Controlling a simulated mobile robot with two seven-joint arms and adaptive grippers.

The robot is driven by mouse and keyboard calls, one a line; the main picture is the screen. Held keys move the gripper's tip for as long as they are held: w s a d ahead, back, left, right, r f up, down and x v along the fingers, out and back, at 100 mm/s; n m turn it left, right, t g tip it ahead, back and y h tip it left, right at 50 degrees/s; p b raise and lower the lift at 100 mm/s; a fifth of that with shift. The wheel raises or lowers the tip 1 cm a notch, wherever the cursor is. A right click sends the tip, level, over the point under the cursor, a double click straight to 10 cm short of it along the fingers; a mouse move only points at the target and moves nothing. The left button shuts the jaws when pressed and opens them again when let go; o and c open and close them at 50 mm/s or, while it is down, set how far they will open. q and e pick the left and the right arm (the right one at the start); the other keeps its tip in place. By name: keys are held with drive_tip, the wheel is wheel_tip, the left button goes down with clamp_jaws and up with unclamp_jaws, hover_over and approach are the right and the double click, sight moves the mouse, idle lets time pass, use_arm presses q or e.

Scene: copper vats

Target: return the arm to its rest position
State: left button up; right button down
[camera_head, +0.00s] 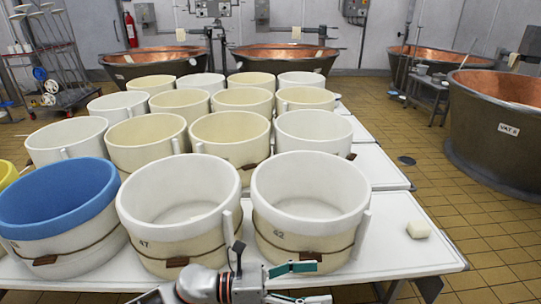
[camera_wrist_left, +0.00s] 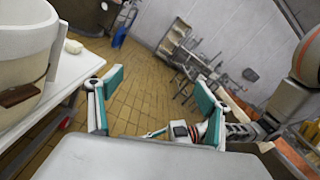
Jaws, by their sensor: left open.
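My left gripper (camera_head: 318,282) is at the bottom centre of the head view, at the near edge of the table in front of the tubs. Its teal fingers are spread with nothing between them. In the left wrist view its two fingers (camera_wrist_left: 158,82) stand wide apart over bare tiled floor. Part of my right arm, with a red ring and a small gripper (camera_wrist_left: 154,133), shows low in the left wrist view, partly hidden; its jaw state is unclear. The right gripper does not show in the head view.
A white table (camera_head: 400,250) holds several cream tubs, including tub 42 (camera_head: 310,225) close to my left gripper, and a blue-rimmed tub (camera_head: 60,205). A small pale block (camera_head: 418,229) lies near the table's right end. Copper vats (camera_head: 500,130) stand beyond.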

use_arm(q)
drive_tip(key=w+a+f+n+t+y, duration=0.25)
drive_tip(key=a+n+t, duration=0.2)
drive_tip(key=n, duration=0.55)
drive_tip(key=w+a+f+n+t+y+b, duration=0.15)
drive_tip(key=a+f+n+t, duration=0.3)
drive_tip(key=n, duration=0.45)
drive_tip(key=w+a+f+n+t+y, duration=0.1)
drive_tip(key=a+f+n+t+y, duration=0.3)
drive_tip(key=n, duration=0.6)
drive_tip(key=s+a+f+n+g+y, duration=0.3)
drive_tip(key=s+a+f+n+y, duration=0.4)
drive_tip(key=s+a+f+n, duration=0.8)
wheel_tip(320, 180, down, 3)
drive_tip(key=shift+a+f+n+g+b, duration=0.2)
drive_tip(key=shift+a+n+g+b, duration=0.1)
drive_tip(key=shift+a+b, duration=0.25)
